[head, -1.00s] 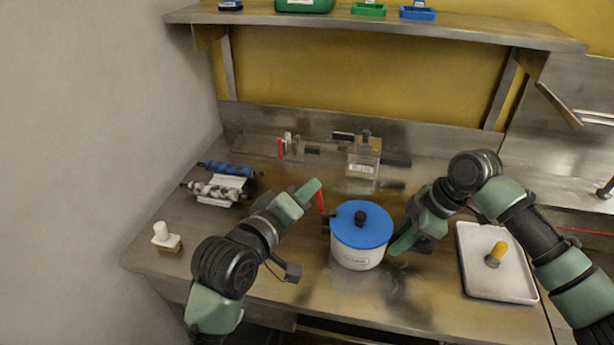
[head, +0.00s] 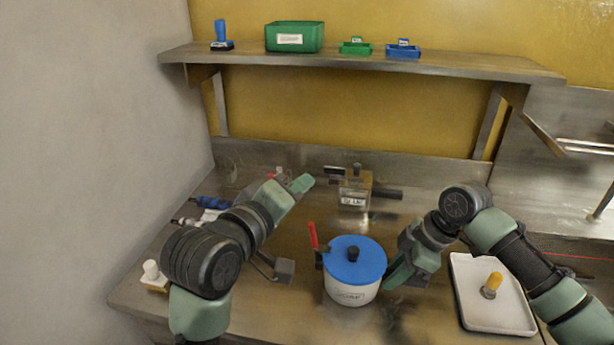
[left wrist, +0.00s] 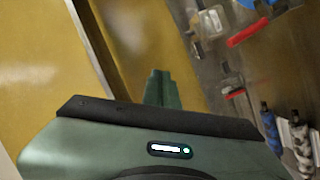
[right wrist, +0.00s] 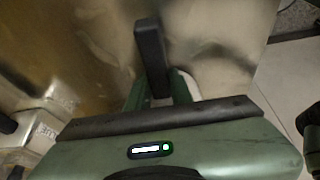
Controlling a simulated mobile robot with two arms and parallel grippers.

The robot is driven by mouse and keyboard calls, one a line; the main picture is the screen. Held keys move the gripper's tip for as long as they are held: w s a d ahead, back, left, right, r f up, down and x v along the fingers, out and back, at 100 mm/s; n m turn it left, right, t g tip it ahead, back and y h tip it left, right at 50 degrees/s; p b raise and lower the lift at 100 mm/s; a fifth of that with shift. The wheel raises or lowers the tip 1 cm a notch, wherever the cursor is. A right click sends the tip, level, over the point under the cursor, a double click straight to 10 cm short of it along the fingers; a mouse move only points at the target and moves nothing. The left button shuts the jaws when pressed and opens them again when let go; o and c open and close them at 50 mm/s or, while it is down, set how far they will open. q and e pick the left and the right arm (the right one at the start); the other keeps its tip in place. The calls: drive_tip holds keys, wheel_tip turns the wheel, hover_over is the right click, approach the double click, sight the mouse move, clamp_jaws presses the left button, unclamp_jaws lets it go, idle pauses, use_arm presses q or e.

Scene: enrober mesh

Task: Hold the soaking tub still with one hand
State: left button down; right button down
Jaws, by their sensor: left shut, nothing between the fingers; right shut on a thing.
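The soaking tub (head: 352,291) is white and stands upright on the steel bench, with a blue lid (head: 368,263) and a black knob on top. My right gripper (head: 392,280) is at the tub's right side, low beside its wall. In the right wrist view a black bar (right wrist: 151,50) stands between its shut fingers; it looks like a side handle of the tub. My left gripper (head: 303,184) is raised above the bench, behind and left of the tub. Its fingers are shut and empty in the left wrist view (left wrist: 161,88).
A labelled clear container (head: 354,190) is behind. A white tray (head: 488,318) with a yellow-handled tool (head: 492,284) lies right. Rollers (head: 213,203) and a white-topped piece (head: 151,270) are left. A shelf (head: 370,62) runs above.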

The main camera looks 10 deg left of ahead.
use_arm(q)
drive_tip(key=s+a+f+n+t, duration=0.1)
drive_tip(key=s+a+f+n, duration=0.25)
drive_tip(key=s+f, duration=0.3)
drive_tip(key=s+a+f+n+t, duration=0.1)
drive_tip(key=s+a+f+n, duration=0.2)
drive_tip(key=s+f+n, duration=0.35)
drive_tip(key=w+d+f+m, duration=0.1)
drive_tip(key=w+d, duration=0.5)
drive_tip(key=w, duration=0.7)
drive_tip(key=shift+y, duration=0.3)
